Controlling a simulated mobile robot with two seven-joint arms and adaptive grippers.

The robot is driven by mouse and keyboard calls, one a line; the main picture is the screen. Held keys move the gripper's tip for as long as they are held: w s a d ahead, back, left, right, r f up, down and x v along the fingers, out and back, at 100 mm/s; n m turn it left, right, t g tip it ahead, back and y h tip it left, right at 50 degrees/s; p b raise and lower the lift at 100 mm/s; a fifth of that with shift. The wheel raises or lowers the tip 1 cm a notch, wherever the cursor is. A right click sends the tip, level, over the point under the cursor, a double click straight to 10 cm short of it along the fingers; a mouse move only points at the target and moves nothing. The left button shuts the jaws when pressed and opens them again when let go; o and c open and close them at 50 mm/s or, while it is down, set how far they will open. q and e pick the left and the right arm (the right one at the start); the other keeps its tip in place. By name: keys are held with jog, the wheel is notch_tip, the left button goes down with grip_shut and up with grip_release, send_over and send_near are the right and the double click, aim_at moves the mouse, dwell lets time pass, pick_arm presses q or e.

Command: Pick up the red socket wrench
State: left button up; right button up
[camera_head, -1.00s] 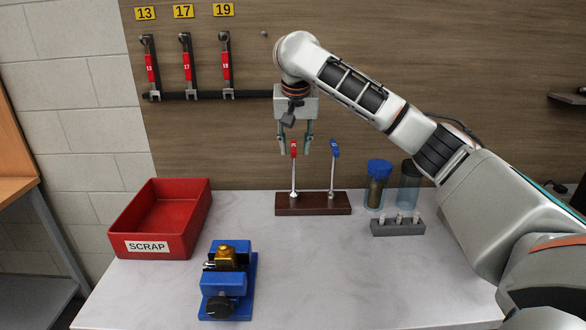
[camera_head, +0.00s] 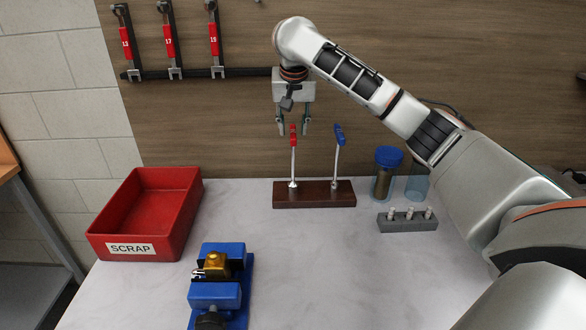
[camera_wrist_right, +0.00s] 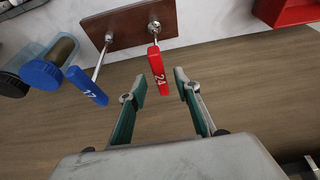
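The red socket wrench (camera_head: 293,138) stands upright in a dark wooden block (camera_head: 330,197) on the bench, red handle up. In the right wrist view its red handle (camera_wrist_right: 158,68), marked 24, shows in line with the gap between my fingertips. A blue-handled wrench (camera_head: 339,136) stands beside it in the same block and also shows in the wrist view (camera_wrist_right: 86,86). My right gripper (camera_head: 294,130) points down above the block, open, one finger to each side of the red handle's top; neither finger visibly touches it. The wrist view shows both fingers apart (camera_wrist_right: 160,82). My left gripper is out of view.
A red SCRAP bin (camera_head: 182,220) stands at the left and a blue vise (camera_head: 216,293) at the front. A blue-lidded jar (camera_head: 386,181) and a grey block with small pegs (camera_head: 406,224) stand right of the wooden block. Several red-handled wrenches hang on the wall (camera_head: 168,42).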

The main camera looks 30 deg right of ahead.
aim_at(293, 131)
jog(key=shift+x, duration=1.95)
grip_shut()
jog(key=shift+r, duration=0.1)
